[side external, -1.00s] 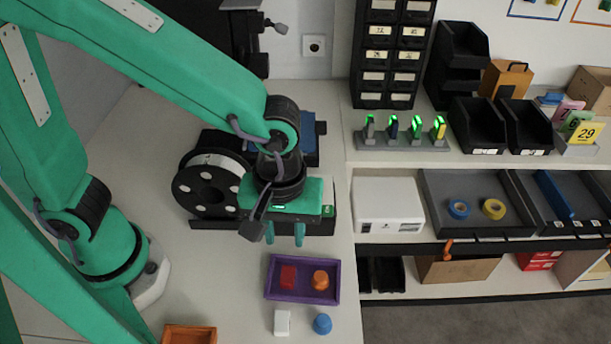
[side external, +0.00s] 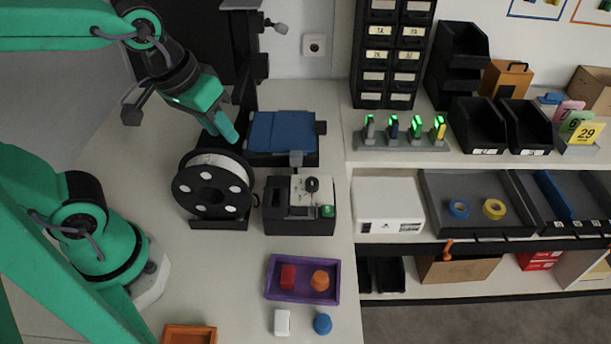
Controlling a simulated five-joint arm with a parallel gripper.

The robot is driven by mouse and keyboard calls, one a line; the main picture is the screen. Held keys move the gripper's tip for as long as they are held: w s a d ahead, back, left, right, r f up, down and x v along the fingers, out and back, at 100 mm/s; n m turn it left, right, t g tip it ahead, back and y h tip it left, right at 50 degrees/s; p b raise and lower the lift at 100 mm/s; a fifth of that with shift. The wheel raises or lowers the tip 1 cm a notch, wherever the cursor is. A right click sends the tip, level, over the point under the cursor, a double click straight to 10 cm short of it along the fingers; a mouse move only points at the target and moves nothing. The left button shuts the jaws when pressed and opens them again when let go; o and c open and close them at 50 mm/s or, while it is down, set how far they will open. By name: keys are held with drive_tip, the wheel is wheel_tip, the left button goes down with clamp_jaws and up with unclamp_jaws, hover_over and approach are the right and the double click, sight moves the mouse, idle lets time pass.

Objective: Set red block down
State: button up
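The red block (side external: 288,276) sits in the left part of a purple tray (side external: 302,296) on the table. An orange round piece (side external: 320,280) sits in the same tray, to its right. My gripper (side external: 231,136) is raised at the upper left, above and behind the spool, well away from the tray. Its fingers look close together, but their gap cannot be made out at this angle. No held object shows at the fingers.
A white block (side external: 282,322) and a blue round piece (side external: 322,324) lie in front of the tray. An orange tray (side external: 189,335) is at the front edge. A black spool (side external: 212,190) and a black box with a knob (side external: 299,205) stand behind.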

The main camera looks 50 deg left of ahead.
drive_tip(key=a, duration=0.1)
drive_tip(key=s+a+r+m, duration=0.1)
drive_tip(key=a, duration=0.1)
drive_tip(key=s+a+m+t, duration=0.1)
drive_tip(key=shift+a+r+y, duration=0.25)
drive_tip(key=shift+r+y, duration=0.05)
drive_tip(key=shift+y, duration=0.1)
